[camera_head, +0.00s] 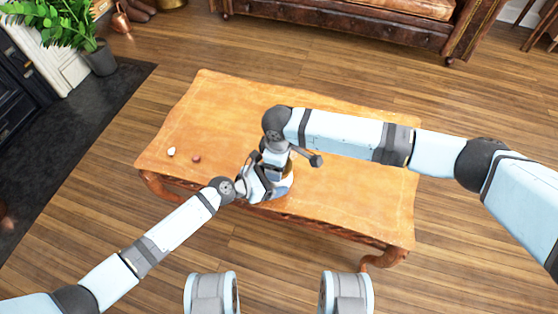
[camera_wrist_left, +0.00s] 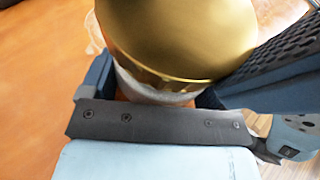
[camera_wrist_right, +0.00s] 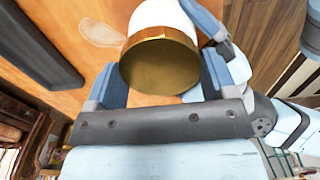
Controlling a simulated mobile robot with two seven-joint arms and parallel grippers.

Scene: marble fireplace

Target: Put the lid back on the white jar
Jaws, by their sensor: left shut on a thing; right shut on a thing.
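The white jar (camera_head: 283,192) stands at the front edge of the wooden table, partly hidden by my grippers. Its white body shows in the left wrist view (camera_wrist_left: 150,88) and beyond the lid in the right wrist view (camera_wrist_right: 160,14). The gold lid (camera_wrist_right: 160,68) is over the jar's top, lined up with it; it fills the upper left wrist view (camera_wrist_left: 180,40). I cannot tell whether it is fully seated. My left gripper (camera_head: 264,186) is shut on the jar body from the left. My right gripper (camera_head: 276,158) is above, shut on the lid.
The wooden table (camera_head: 350,195) is mostly clear. A small white object (camera_head: 171,151) and a small reddish-brown object (camera_head: 196,159) lie at its left. A leather sofa (camera_head: 340,25) is behind, and a potted plant (camera_head: 100,58) stands at the upper left.

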